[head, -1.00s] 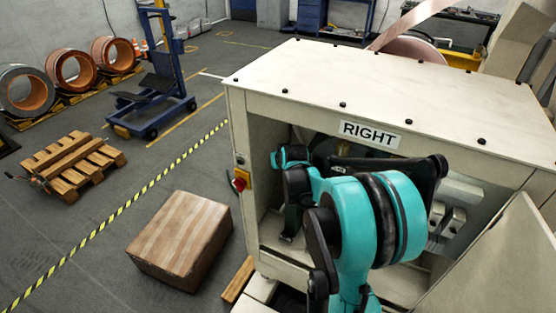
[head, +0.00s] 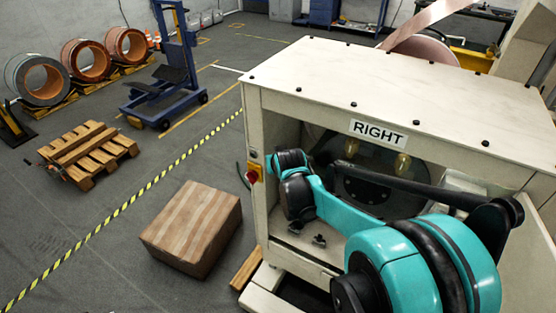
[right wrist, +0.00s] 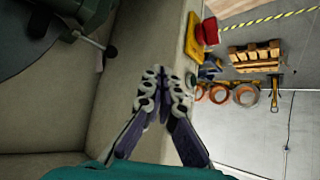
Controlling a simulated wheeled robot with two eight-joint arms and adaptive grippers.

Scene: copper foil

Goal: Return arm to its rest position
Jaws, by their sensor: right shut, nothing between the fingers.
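My right arm (head: 395,250), teal and black, reaches across the open front of the cream cabinet (head: 400,90) marked RIGHT. Its wrist is at the left of the opening and points down. The right gripper (head: 307,234) shows small and dark there, in front of the cabinet's floor. In the right wrist view the right gripper (right wrist: 165,82) has its fingers together with nothing between them, beside a cream cabinet panel (right wrist: 130,50). My left gripper is in neither view.
A red knob (head: 252,177) on a yellow base sits on the cabinet's left front edge. A cabinet door (head: 525,265) stands open at right. A cardboard box (head: 190,230), a wooden pallet (head: 88,150) and copper coils (head: 88,60) are to the left.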

